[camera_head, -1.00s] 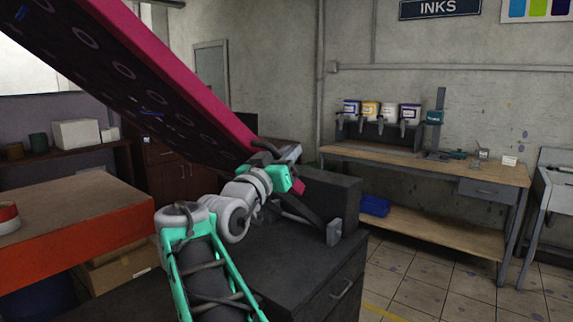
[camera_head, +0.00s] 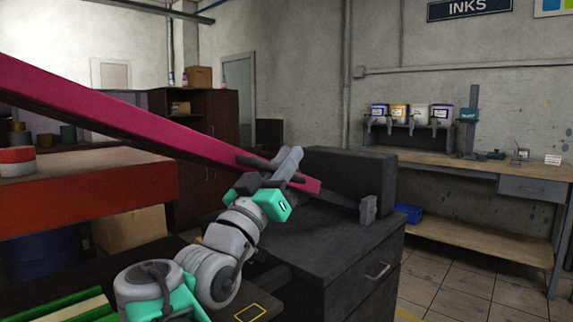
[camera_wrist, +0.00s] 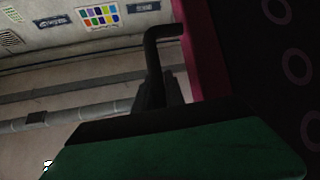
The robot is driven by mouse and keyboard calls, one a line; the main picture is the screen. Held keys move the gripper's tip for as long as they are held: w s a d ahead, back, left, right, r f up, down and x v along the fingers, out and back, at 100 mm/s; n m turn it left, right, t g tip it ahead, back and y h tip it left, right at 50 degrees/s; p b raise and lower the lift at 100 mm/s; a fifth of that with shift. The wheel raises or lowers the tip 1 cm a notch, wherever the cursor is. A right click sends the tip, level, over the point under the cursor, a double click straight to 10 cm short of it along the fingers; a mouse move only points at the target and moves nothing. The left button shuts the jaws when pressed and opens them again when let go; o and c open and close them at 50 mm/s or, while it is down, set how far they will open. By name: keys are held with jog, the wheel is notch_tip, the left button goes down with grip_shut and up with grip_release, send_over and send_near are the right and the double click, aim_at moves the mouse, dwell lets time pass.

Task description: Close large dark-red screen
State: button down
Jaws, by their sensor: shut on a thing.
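The large dark-red screen (camera_head: 130,115) is a long framed panel, seen nearly edge-on in the head view. It slopes from high at the left down to its lower end at the dark cabinet. My gripper (camera_head: 283,168) is at that lower end, shut on the screen's dark handle (camera_head: 258,162). In the wrist view the handle (camera_wrist: 152,65) runs bent from the frame (camera_wrist: 203,50) down to the jaws, whose tips are mostly hidden. The screen's dark face with rings (camera_wrist: 285,80) shows at the right of that view.
The dark cabinet (camera_head: 335,255) stands below the gripper, with a dark box (camera_head: 352,178) on top behind it. A red-sided table (camera_head: 90,195) is at the left. A wooden ink bench (camera_head: 450,165) stands at the right; the tiled floor between is clear.

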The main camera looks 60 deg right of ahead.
jog(key=shift+a+f, duration=0.1)
jog(key=shift+f, duration=0.05)
jog(key=c, duration=1.7)
grip_release()
jog(key=shift+a+f, duration=0.3)
jog(key=shift+a, duration=0.05)
jog(key=b+v, duration=0.6)
jog(key=b, duration=0.3)
jog(key=shift+a, duration=0.4)
jog(key=shift+f, duration=0.15)
